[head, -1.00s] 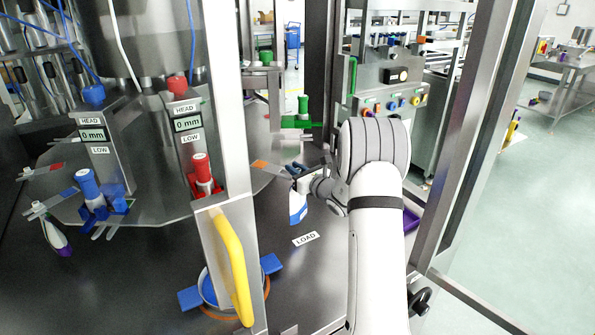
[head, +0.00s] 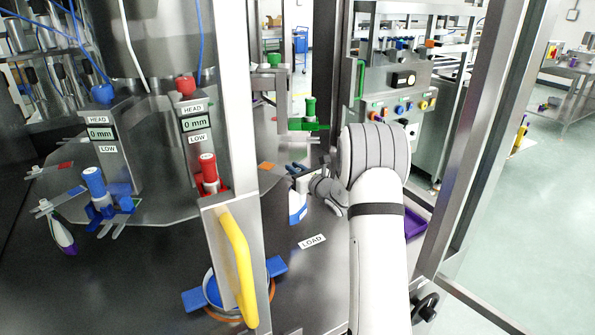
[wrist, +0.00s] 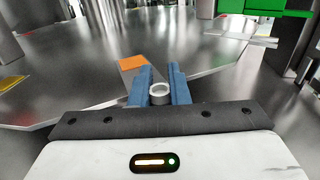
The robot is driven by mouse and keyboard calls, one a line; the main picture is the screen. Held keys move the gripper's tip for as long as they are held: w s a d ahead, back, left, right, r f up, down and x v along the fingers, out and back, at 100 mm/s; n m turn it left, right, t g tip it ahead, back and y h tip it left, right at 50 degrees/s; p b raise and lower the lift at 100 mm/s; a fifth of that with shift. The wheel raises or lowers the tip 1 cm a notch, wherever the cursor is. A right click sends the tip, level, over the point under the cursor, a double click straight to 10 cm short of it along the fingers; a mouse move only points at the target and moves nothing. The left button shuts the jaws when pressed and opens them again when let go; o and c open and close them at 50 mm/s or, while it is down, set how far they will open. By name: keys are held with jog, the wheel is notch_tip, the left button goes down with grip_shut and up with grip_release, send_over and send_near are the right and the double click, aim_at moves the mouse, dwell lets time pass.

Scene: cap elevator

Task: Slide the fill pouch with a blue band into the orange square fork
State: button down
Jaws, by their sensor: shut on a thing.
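My gripper (head: 298,170) is shut on the spout of a white fill pouch with a blue band (head: 297,208). The pouch hangs below the fingers, above the dark deck. In the wrist view the round white spout (wrist: 160,94) shows between the blue fingers of my gripper (wrist: 160,72), and the pouch body is hidden. The orange square (head: 267,166) marks a fork at the turntable's right edge, just left of my gripper. The orange square also shows in the wrist view (wrist: 132,63), ahead and slightly left of the fingers. The fork's prongs are mostly hidden by the fingers.
A steel post with a yellow handle (head: 238,265) stands in front at left. A purple-bottomed pouch (head: 63,238) hangs at the far-left fork. The LOAD label (head: 312,241) lies on open deck.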

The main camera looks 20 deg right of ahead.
jog(key=shift+w+a+b, duration=0.45)
jog(key=shift+w+a, duration=0.35)
jog(key=shift+w, duration=0.1)
jog(key=c, duration=1.3)
grip_release()
jog(key=b+v, duration=0.1)
jog(key=v, duration=0.6)
jog(key=shift+s+b, duration=0.3)
jog(key=shift+s, duration=0.1)
jog(key=shift+d, duration=0.1)
jog(key=shift+c, duration=0.2)
